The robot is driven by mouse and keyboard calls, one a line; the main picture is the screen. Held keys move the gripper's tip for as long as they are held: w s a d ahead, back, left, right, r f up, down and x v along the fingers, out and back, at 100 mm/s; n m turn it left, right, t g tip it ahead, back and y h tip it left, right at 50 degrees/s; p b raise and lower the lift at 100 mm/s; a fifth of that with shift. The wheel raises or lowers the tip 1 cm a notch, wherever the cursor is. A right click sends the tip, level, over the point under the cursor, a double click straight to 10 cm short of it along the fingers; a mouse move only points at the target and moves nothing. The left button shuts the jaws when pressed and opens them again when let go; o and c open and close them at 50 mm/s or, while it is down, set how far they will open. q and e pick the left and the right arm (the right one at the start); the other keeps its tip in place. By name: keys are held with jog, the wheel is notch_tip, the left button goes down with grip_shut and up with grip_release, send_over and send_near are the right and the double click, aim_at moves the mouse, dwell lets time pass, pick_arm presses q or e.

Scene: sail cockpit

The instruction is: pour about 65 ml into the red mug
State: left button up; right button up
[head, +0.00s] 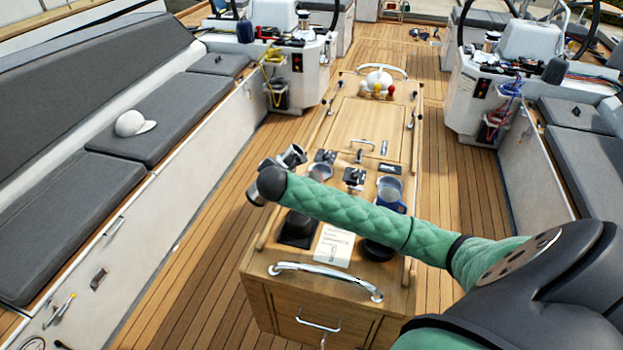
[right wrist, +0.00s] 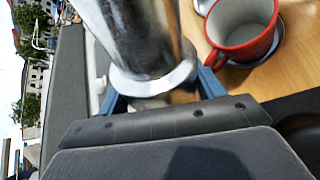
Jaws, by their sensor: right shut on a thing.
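The red mug (right wrist: 243,30) stands at the upper right of the right wrist view, on a dark round coaster, its pale grey inside visible. In the head view the red mug (head: 320,171) shows just beyond my forearm, partly hidden. My right gripper (right wrist: 162,92) is shut on a shiny metal vessel (right wrist: 135,35). In the head view my right gripper (head: 277,170) is at the table's left side, and the metal vessel (head: 293,156) is tilted, left of the red mug and apart from it. The liquid level and any stream cannot be made out. My left gripper is not in view.
A blue mug (head: 389,192) stands on the wooden cockpit table (head: 362,128) right of the red mug. A white card (head: 334,246) lies near the chrome rail (head: 325,278). A white cap (head: 133,124) lies on the left bench. My green-sleeved arm crosses above the table.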

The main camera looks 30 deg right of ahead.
jog(key=shift+a+m+y, duration=0.1)
jog(key=shift+m+y, duration=0.3)
jog(key=shift+w+a+f+m+t+y, duration=0.1)
jog(key=shift+a+f+m+t+y, duration=0.15)
jog(key=shift+f+m+y, duration=0.25)
jog(key=shift+w+a+f+m+t+y, duration=0.1)
jog(key=shift+a+f+m+t+y, duration=0.15)
jog(key=shift+f+y, duration=0.4)
jog(key=shift+r+m+y, duration=0.35)
jog(key=shift+m+y, duration=0.1)
jog(key=shift+m, duration=0.1)
jog(key=shift+s+d+m+t+y, duration=0.15)
jog(key=shift+d+m+t+y, duration=0.25)
jog(key=shift+d, duration=0.1)
jog(key=shift+r+m+y, duration=0.3)
jog(key=shift+r, duration=0.35)
jog(key=shift+d+m+t+y, duration=0.15)
jog(key=shift+m+t+y, duration=0.25)
jog(key=shift+a, duration=0.4)
jog(key=shift+f+m+y+b, duration=0.1)
jog(key=shift+m+y+b, duration=0.2)
jog(key=shift+b, duration=0.1)
dwell(0.8)
